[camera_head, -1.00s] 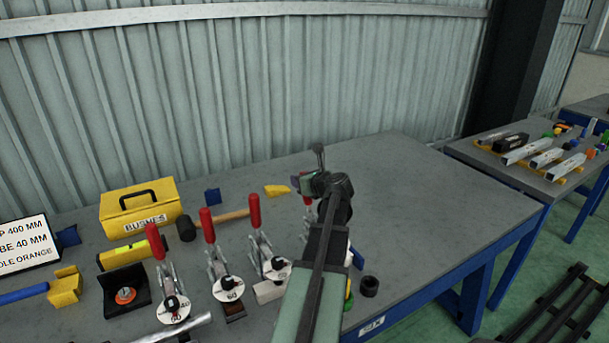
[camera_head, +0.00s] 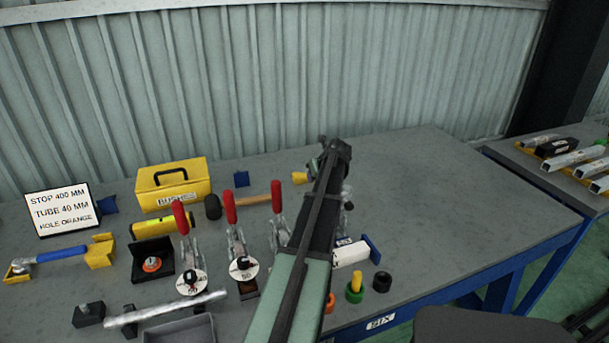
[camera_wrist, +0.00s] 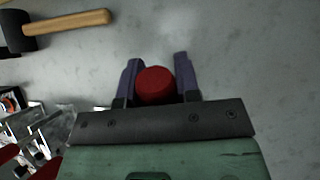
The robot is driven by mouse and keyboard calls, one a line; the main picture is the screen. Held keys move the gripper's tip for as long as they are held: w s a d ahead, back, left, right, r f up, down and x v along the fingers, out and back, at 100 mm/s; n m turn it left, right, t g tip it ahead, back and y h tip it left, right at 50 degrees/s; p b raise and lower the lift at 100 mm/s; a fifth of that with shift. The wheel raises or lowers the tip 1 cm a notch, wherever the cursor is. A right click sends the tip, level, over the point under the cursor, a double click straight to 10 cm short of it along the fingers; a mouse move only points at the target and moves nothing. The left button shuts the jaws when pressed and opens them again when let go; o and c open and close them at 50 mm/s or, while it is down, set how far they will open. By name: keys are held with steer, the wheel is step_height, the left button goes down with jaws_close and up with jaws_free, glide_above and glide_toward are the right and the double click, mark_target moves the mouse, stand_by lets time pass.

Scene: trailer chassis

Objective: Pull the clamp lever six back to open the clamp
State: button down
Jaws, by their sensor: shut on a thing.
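My gripper (camera_wrist: 157,66) has its two fingers on either side of a red lever handle (camera_wrist: 155,86) in the wrist view and is shut on it. The handle shows end-on, so its tilt is hard to tell. Three other toggle clamps stand in a row to the left, with raised red handles: the left one (camera_head: 180,217), the middle one (camera_head: 230,206) and the right one (camera_head: 277,197).
A yellow toolbox (camera_head: 172,188), a mallet (camera_head: 240,203) and a sign (camera_head: 62,211) stand on the grey bench (camera_head: 430,210). A tube (camera_head: 165,309) and a tray (camera_head: 181,332) lie in front. A white-and-blue piece (camera_head: 352,252) is right of my arm. The bench's right part is clear.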

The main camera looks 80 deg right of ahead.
stand_by(0.4)
steer(key=c, duration=0.8)
jaws_free()
steer(key=shift+f, duration=0.1)
steer(key=p+v, duration=0.4)
steer(key=v, duration=0.1)
steer(key=p+v, duration=0.5)
steer(key=shift+r, duration=0.5)
steer(key=shift+f, duration=0.1)
steer(key=shift+s, duration=0.1)
